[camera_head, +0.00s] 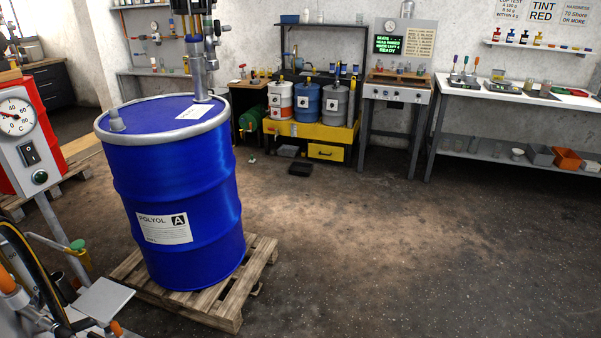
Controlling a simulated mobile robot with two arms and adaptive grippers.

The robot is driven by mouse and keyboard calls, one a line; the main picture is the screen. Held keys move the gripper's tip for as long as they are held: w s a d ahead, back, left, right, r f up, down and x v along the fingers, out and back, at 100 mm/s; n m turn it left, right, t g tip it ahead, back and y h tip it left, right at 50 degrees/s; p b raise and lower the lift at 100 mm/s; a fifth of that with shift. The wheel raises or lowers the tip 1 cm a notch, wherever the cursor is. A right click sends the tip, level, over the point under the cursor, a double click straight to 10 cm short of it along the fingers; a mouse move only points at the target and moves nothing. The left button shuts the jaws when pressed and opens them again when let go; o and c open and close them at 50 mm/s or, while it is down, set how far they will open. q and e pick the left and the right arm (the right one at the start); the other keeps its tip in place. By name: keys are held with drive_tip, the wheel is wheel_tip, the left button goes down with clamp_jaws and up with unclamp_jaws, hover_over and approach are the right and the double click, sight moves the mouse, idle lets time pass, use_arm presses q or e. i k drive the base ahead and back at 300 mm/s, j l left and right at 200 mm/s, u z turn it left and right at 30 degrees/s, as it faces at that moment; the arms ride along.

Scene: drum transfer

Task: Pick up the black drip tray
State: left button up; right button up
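A small black tray (300,169), which looks like the drip tray, lies on the concrete floor in the head view. Neither of my grippers shows in the head view.
A large blue drum (178,190) stands on a wooden pallet (240,290) at the left front. The yellow bench (290,130) carries several small drums. A grey-legged workbench (490,90) stands at the right. The floor (400,250) at centre and right is clear.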

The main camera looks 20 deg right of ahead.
sight(299, 168)
drive_tip(key=i+l+z, duration=0.7)
drive_tip(key=i+l, duration=0.15)
drive_tip(key=i, duration=0.45)
drive_tip(key=i+l+z, duration=0.2)
drive_tip(key=i, duration=0.5)
drive_tip(key=i+z, duration=0.15)
drive_tip(key=i, duration=0.6)
drive_tip(key=i+u, duration=0.1)
drive_tip(key=i, duration=0.45)
drive_tip(key=i+l+u, duration=0.1)
drive_tip(key=i, duration=0.4)
drive_tip(key=i+l+u, duration=0.1)
drive_tip(key=i, duration=0.45)
drive_tip(key=i+l+u, duration=0.1)
drive_tip(key=i, duration=0.45)
